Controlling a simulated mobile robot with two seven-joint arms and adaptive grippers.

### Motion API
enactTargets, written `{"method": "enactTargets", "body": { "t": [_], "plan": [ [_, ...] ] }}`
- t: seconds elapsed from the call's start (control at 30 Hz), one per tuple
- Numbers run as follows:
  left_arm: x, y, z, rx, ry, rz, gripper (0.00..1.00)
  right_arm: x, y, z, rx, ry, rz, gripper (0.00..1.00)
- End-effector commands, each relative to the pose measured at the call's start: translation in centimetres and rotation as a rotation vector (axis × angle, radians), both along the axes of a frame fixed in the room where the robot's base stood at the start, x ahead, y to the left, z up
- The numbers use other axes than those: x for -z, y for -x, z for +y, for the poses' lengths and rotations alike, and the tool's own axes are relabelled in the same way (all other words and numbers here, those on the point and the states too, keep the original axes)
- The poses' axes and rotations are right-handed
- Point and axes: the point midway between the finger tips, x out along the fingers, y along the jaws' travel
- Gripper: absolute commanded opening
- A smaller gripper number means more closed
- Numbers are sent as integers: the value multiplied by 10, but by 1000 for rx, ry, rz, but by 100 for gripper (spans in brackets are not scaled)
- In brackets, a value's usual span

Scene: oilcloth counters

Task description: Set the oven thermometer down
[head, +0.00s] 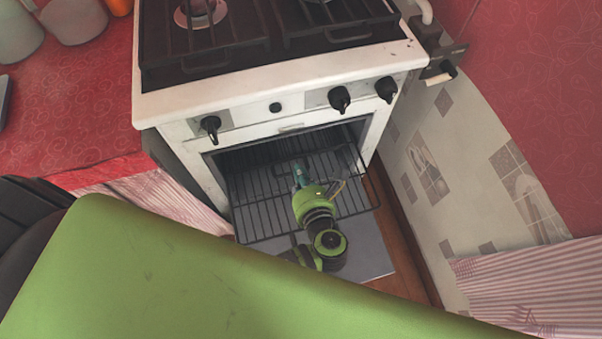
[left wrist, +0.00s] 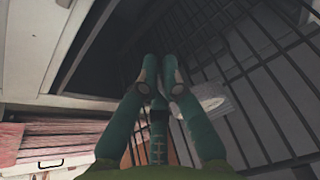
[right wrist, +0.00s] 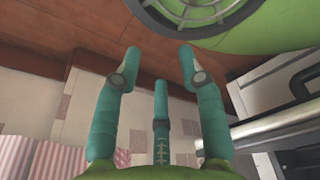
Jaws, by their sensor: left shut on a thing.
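My left gripper (head: 299,172) reaches down over the wire oven rack (head: 262,214) in the open oven. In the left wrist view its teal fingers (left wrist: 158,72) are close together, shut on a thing. A pale grey object (left wrist: 208,101), seemingly the oven thermometer, shows beside and behind the right finger, mostly hidden. Its dial cannot be made out, nor whether it touches the rack. My right gripper (right wrist: 159,58) is open and empty, its fingers well apart. It does not show in the head view.
The white stove (head: 280,82) stands above the rack, with black knobs (head: 339,98) on its front. The open oven door (head: 370,262) lies below the rack. A tiled wall (head: 430,190) closes in on the right. Red counters (head: 75,95) flank the stove.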

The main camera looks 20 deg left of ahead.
Motion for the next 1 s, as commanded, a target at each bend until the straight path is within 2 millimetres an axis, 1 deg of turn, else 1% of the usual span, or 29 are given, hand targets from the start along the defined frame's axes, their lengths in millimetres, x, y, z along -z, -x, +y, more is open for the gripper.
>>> {"method": "enactTargets", "body": {
  "t": [0.07,0.17,0.2,0.23,0.27,0.47,0.67,0.77,1.0],
  "plan": [
    [-1,0,0,0,0,0,0,-1,-2,-1,-2,2,-3,40],
    [1,0,0,0,0,0,0,0,1,-2,-2,3,1,40],
    [2,0,0,0,1,-1,15,0,3,-3,-3,4,4,40],
    [1,0,0,0,1,-1,27,1,5,-3,-3,5,8,40],
    [1,0,0,0,1,-1,31,1,7,-3,-3,5,11,40],
    [1,0,0,-1,0,0,31,3,20,-5,-3,8,34,40],
    [-2,3,-2,1,1,1,31,2,21,-4,-4,8,35,40],
    [-6,13,-9,0,2,3,31,0,21,-4,-3,8,35,40],
    [-26,52,-35,-1,3,4,31,-4,26,-1,-1,5,49,40]
  ]
}}
